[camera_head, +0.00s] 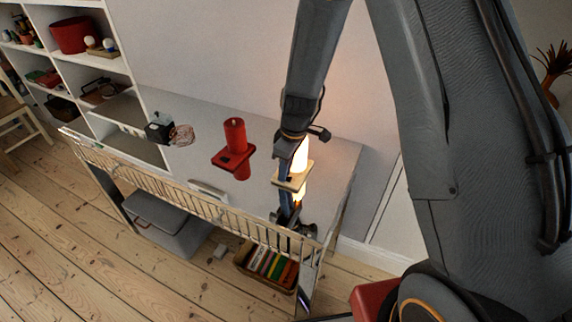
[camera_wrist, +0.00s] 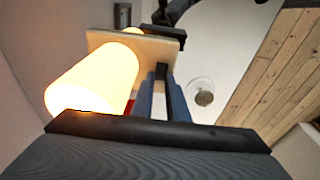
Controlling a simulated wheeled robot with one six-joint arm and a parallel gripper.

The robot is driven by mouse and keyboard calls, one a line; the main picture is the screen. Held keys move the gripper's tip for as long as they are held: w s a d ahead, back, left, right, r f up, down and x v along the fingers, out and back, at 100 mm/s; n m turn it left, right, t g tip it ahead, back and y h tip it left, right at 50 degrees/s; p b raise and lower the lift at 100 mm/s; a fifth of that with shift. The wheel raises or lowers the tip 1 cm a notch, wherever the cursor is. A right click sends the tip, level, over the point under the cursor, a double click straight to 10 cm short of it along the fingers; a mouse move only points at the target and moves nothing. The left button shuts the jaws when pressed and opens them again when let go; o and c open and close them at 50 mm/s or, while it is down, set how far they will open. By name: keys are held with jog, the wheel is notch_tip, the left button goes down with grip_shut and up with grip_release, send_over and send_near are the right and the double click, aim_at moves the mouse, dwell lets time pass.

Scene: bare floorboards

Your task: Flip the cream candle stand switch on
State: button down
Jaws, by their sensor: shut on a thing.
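The cream candle stand (camera_head: 300,160) is near the right end of the grey tabletop, with a square tan base and a brightly glowing candle. It also shows in the wrist view (camera_wrist: 95,80), with the candle lit and the base beyond it. My gripper (camera_head: 286,184) reaches down at the left side of the stand. In the wrist view its blue-grey fingers (camera_wrist: 160,82) are close together at the edge of the base. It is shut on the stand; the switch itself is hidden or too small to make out.
A black box (camera_head: 158,130) and a wire whisk-like item (camera_head: 181,135) lie farther left. White shelves (camera_head: 85,75) stand at the left.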

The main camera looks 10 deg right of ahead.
aim_at(288, 178)
jog(key=shift+p, duration=0.35)
jog(key=c, duration=2)
grip_release()
notch_tip(288, 178, up, 8)
jog(key=b, duration=0.2)
jog(key=shift+s+d+f, duration=0.15)
jog(key=shift+s+d, duration=0.15)
jog(key=shift+d, duration=0.1)
jog(key=s+d+r+m, duration=0.2)
jog(key=s+d+m, duration=0.1)
jog(key=s, duration=0.2)
jog(key=s+d+r+m+h, duration=0.1)
jog(key=s+d+r+m, duration=0.1)
jog(key=s, duration=0.4)
jog(key=s+d+r+m+b, duration=0.1)
jog(key=s+d+r+m, duration=0.1)
jog(key=s+d+m, duration=0.3)
jog(key=shift+s+r+m+h, duration=0.3)
jog(key=shift+s+m, duration=0.3)
jog(key=shift+m, duration=0.1)
